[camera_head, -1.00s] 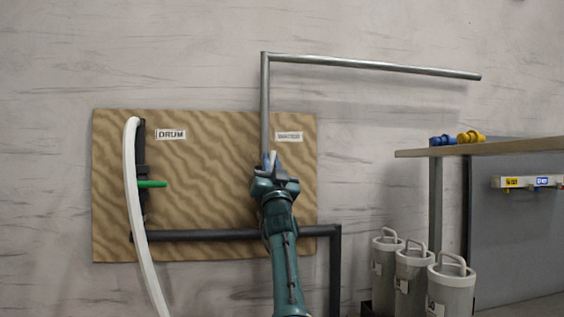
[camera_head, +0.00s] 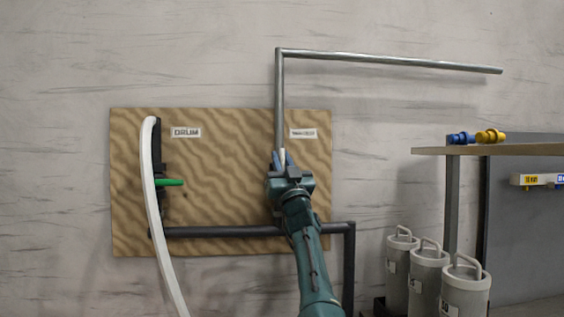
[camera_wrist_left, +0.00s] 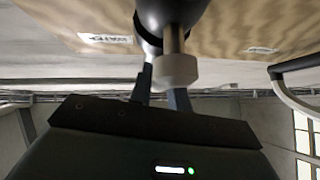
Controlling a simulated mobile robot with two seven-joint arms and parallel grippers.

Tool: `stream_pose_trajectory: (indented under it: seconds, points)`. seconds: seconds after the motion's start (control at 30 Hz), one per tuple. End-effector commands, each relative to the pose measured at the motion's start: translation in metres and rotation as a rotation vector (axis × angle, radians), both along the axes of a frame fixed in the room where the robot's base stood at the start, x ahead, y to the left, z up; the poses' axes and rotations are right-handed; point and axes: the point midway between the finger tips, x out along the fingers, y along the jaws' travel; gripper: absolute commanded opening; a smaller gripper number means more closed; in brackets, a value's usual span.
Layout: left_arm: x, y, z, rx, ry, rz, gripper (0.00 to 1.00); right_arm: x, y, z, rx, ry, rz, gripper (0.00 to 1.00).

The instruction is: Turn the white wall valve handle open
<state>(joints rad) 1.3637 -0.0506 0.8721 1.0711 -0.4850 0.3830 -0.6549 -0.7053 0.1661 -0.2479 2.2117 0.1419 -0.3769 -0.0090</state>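The white valve handle shows only in part. In the wrist view it is a short white end (camera_wrist_left: 177,70) on a metal stem below a dark fitting. In the head view a small white piece (camera_head: 283,157) shows at the foot of the grey upright pipe (camera_head: 279,105), under the right-hand label. My left gripper (camera_head: 283,161) is there, with blue-grey fingers apart on either side of that piece. In the wrist view the fingers (camera_wrist_left: 161,88) have a gap, and the white end covers part of the right finger. Firm contact is not clear. My right gripper is not in view.
A wooden board (camera_head: 225,140) carries a "DRUM" label (camera_head: 186,132), a green lever (camera_head: 169,182) and a white hose (camera_head: 155,190). A dark pipe (camera_head: 220,231) runs low across it. Grey canisters (camera_head: 430,280) and a shelf (camera_head: 480,151) with blue and yellow fittings stand right.

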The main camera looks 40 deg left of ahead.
Motion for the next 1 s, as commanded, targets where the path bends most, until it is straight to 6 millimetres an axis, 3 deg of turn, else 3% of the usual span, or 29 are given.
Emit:
stream_pose_trajectory:
  seconds: [0.2, 0.57, 1.0]
  points:
    - [0.0, 0.0, 0.0, 0.002, 0.001, 0.002, 0.36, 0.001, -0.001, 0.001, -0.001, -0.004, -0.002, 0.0]
    - [-0.002, -0.004, -0.006, 0.002, 0.003, 0.004, 0.37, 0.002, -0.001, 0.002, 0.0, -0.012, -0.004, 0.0]
    - [-0.032, -0.061, -0.071, 0.001, 0.004, 0.001, 0.37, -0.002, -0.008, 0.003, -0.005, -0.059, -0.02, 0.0]
